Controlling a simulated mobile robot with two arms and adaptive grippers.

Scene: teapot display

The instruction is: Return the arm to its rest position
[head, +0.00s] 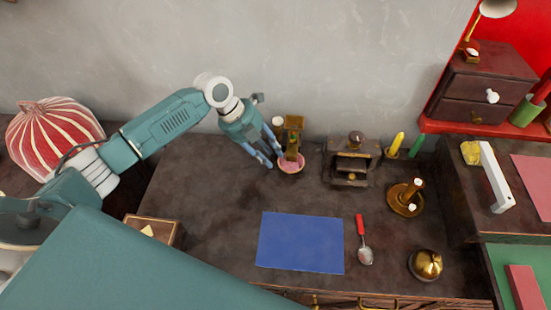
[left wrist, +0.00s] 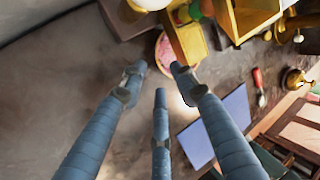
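My left arm reaches in from the left in the head view, over the back of the dark table (head: 205,190). My left gripper (head: 264,162) points down, just left of a small round dish (head: 292,168) with pink contents. In the left wrist view my left gripper (left wrist: 158,85) shows its blue fingers spread apart with nothing between them. The pink dish (left wrist: 163,50) lies beyond the fingertips there. I cannot tell whether a finger touches it. My right gripper is not in view.
A brass-coloured object (head: 292,130) stands at the dish. A dark wooden stand (head: 350,160), candle holder (head: 405,200), blue mat (head: 300,243), red-handled spoon (head: 362,240) and brass bell (head: 425,265) are to the right. A striped red-white object (head: 50,130) is left, near my arm.

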